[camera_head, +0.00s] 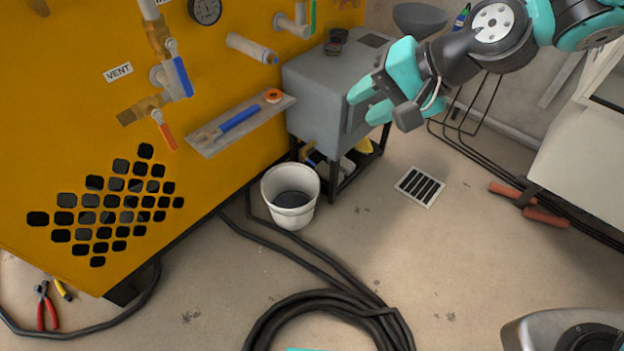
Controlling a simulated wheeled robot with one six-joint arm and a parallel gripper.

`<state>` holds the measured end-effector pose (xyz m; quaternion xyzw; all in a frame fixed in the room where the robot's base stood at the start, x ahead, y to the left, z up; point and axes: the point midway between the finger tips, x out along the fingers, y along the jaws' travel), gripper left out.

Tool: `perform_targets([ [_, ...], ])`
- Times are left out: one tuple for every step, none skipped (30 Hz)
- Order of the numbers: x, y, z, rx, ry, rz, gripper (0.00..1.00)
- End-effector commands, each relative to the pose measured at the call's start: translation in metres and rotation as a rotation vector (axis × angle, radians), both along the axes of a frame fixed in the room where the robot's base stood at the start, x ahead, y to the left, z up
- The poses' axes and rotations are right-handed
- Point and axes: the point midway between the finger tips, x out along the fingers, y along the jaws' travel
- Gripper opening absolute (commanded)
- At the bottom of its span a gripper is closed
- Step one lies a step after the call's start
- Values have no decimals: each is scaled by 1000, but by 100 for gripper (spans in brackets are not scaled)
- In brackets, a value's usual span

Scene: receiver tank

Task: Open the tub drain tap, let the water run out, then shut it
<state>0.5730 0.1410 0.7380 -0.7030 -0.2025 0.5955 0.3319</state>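A grey metal tub (310,95) stands on a dark frame against the yellow tank. A small brass-coloured fitting (306,152) shows low under its left side, partly hidden; I cannot make out a handle or its setting. A white bucket (276,186) stands on the floor below and in front of it, with a dark inside; I cannot tell whether it holds water. My gripper (362,106) hangs in front of the tub's right side. Its teal fingers look apart, with nothing between them. It hides part of the tub.
The yellow tank (90,130) carries a vent valve with a blue handle (182,77) and a red-handled valve (166,135). A tool shelf (240,124) juts out. Black hoses (330,300) coil on the floor. A floor drain (420,187) lies right of the tub.

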Motion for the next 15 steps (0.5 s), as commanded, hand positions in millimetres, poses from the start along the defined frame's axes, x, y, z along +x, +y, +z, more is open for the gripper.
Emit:
perform_targets([
  [25,8,-64,75,64,-112,36],
  [39,12,-86,128,99,-182,36],
  [56,17,-117,197,147,-276,36],
  [69,19,-140,250,184,-347,36],
  [80,21,-163,304,221,-417,36],
  [95,22,-195,374,272,-508,36],
  [105,22,-218,427,308,-575,36],
  [113,21,-240,478,343,-640,36],
  [123,19,-268,543,388,-720,36],
  [130,17,-288,591,420,-776,36],
  [135,15,-306,635,450,-828,36],
  [141,11,-328,688,484,-891,36],
  [144,9,-342,724,507,-932,36],
  [147,6,-355,757,526,-969,36],
  [149,3,-369,796,549,-1011,36],
])
